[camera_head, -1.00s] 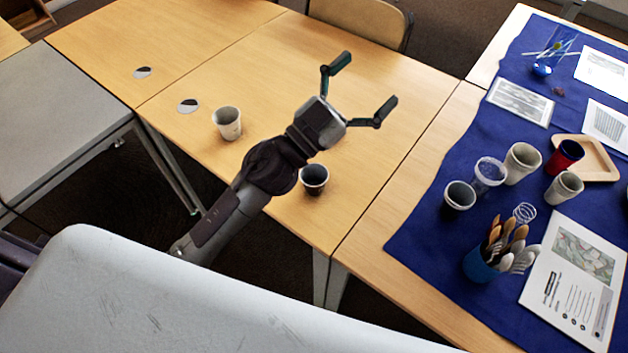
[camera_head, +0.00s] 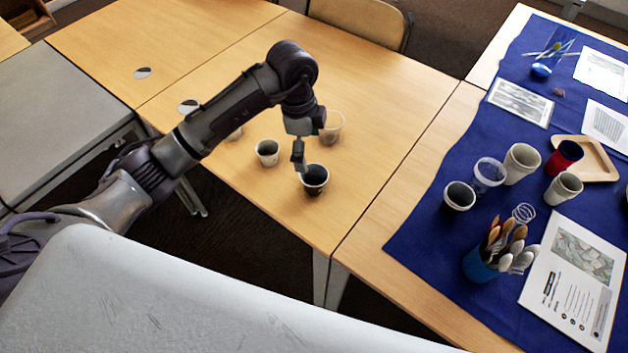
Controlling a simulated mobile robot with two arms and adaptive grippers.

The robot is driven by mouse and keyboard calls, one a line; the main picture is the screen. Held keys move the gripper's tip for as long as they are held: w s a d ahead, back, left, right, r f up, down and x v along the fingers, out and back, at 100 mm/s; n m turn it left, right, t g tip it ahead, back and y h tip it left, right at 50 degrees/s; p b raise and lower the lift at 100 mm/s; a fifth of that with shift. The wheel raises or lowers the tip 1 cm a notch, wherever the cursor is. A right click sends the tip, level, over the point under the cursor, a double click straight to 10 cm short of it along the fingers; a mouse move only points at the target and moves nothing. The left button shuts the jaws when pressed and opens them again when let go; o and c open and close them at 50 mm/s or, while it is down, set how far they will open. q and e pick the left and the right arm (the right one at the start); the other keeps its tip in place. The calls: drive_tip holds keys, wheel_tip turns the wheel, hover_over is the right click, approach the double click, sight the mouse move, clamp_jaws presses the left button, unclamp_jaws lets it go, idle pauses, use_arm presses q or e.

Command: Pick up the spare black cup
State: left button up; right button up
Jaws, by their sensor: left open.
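The black cup (camera_head: 315,188) stands upright on the wooden table, with a pale rim and a dark inside. My left gripper (camera_head: 300,167) points down at the cup's far left rim, close to it in the picture. It is open and seen edge-on, so one finger largely hides the other. I cannot tell whether a finger touches the cup or reaches inside it. My right gripper is not in view.
A small white cup (camera_head: 267,152) stands left of the black cup; a clear cup (camera_head: 334,122) stands behind it. My forearm mostly hides another cup (camera_head: 235,134). At right, a blue cloth (camera_head: 425,232) bears cups, a cutlery holder (camera_head: 478,266), a tray (camera_head: 597,164) and sheets.

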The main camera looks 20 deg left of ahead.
sight(314, 176)
use_arm(q)
drive_tip(key=f, duration=0.3)
drive_tip(key=d+f+p, duration=0.1)
drive_tip(key=f, duration=0.6)
drive_tip(key=shift+d+f, duration=0.2)
drive_tip(key=shift+f, duration=0.05)
drive_tip(key=c, duration=0.8)
